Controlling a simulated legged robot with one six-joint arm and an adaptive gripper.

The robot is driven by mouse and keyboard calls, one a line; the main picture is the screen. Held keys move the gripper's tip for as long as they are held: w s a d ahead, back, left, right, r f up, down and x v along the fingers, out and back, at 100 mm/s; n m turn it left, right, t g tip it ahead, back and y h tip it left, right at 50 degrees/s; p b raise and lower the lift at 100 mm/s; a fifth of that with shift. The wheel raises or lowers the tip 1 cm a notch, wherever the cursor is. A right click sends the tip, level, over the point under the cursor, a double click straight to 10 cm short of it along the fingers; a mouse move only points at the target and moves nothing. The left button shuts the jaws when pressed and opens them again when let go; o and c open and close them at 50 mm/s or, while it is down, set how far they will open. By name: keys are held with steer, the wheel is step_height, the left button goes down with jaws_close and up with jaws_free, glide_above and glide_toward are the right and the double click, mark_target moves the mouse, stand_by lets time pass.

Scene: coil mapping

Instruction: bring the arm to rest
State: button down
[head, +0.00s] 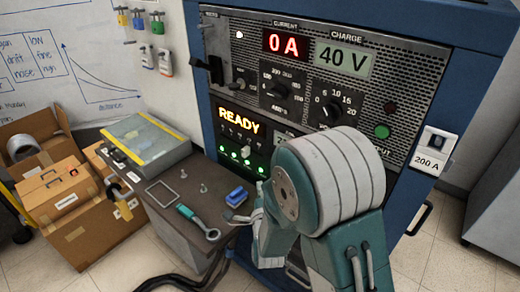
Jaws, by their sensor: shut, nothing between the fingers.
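My arm, teal and white, is folded up in the lower middle of the head view, in front of the instrument cabinet. A large rounded white joint takes up most of it. My gripper (243,217) is only partly in view, at the left side of the folded arm, near the right edge of the dark bench. It is shut and empty. The arm hides part of the cabinet's lower front.
The blue-framed cabinet (470,22) shows "0 A", "40 V" and "READY". The dark bench (165,215) holds a grey case (150,148), a teal-handled wrench (198,222) and a blue block (237,196). Cardboard boxes (75,230) stand at left. Black cables (185,280) lie below.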

steer(key=s+d+r+n+g, duration=0.55)
steer(key=d+r+n, duration=0.2)
steer(key=r, duration=0.25)
steer(key=s+d+r+n+g+h, duration=0.1)
steer(key=s+d+r+n+g, duration=0.1)
steer(key=s, duration=0.8)
steer(key=s+d+r+n+g+h, duration=0.1)
steer(key=s+d+n+g, duration=0.3)
steer(key=s, duration=0.7)
steer(key=d+r+n, duration=0.1)
steer(key=d+n, duration=0.1)
steer(key=n, duration=0.1)
steer(key=shift+d+r+g, duration=0.2)
steer(key=shift+d+g, duration=0.1)
steer(key=shift+g, duration=0.05)
steer(key=shift+w, duration=0.1)
stand_by(1.8)
